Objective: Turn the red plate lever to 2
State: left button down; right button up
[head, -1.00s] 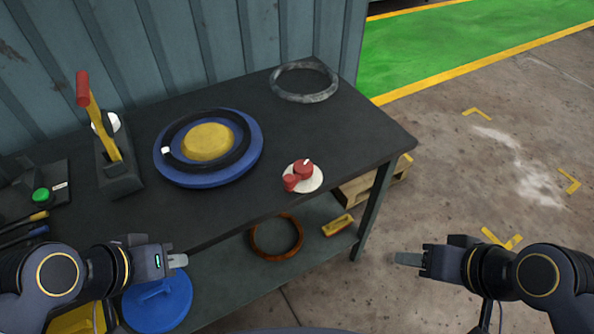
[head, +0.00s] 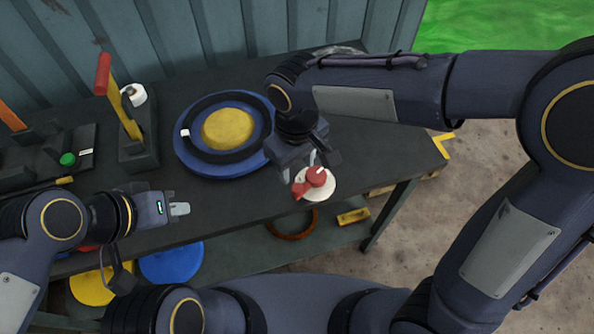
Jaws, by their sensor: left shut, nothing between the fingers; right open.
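The red plate lever (head: 313,180) sits on a round white plate (head: 321,191) near the table's front edge, right of the blue disc. Its knob end points to the lower left. Any numbers on the plate are too small to read. My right gripper (head: 311,166) is open and points down just above and behind the lever; I cannot tell whether a finger touches it.
A blue disc (head: 215,165) with a black ring and yellow centre lies left of the lever. The dark table (head: 240,205) is clear in front of the disc. A lower shelf holds several items.

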aim_at(297, 187)
notch_tip(297, 187, down, 8)
jog(key=shift+d+r, duration=0.1)
jog(key=shift+r, duration=0.15)
grip_shut()
dwell(0.3)
